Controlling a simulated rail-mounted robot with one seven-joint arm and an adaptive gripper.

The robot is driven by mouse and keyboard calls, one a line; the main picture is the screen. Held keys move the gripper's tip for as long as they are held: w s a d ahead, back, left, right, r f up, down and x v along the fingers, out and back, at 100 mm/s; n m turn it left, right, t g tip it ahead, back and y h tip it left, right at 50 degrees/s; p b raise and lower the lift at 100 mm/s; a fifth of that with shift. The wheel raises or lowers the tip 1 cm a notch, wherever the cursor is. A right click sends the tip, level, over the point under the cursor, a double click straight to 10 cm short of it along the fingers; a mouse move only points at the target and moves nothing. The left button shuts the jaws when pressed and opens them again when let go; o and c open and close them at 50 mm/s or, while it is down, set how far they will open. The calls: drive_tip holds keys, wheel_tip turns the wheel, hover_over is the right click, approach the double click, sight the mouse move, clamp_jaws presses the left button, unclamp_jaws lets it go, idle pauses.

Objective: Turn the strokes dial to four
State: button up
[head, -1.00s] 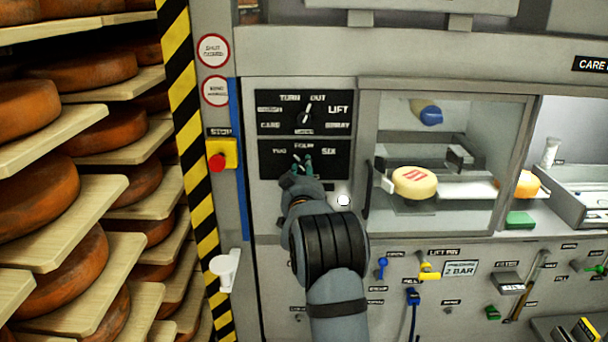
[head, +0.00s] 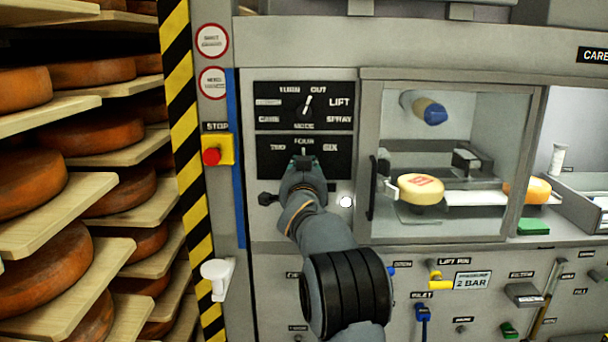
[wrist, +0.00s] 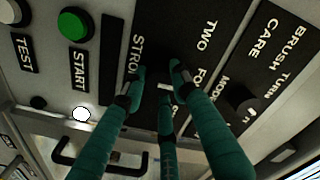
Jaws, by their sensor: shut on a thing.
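The strokes dial sits on the lower black panel (head: 268,165) marked TWO, FOUR and SIX. The gripper (head: 304,161) covers most of it in the head view. A short pale mark shows above my fingertips, just under the word FOUR, and looks near upright. In the wrist view, my gripper's teal fingers (wrist: 161,84) close around the dark dial, with a small white mark between them. The dial's exact angle is partly hidden. My gripper is shut on the dial.
The mode dial (head: 306,105) is on the panel just above. A red stop button (head: 211,156) is left. A glass-fronted chamber holding a cheese wheel (head: 421,189) is right.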

drive_tip(key=shift+r+m, duration=0.3)
drive_tip(key=o, duration=1.1)
drive_tip(key=shift+d+f, duration=0.1)
drive_tip(key=shift+f, duration=0.05)
drive_tip(key=shift+f, duration=0.1)
drive_tip(key=s, duration=1.2)
drive_tip(key=shift+d, duration=0.35)
drive_tip(key=shift+w, duration=0.1)
drive_tip(key=w, duration=0.8)
drive_tip(key=w+a, duration=0.1)
drive_tip(key=w, duration=0.3)
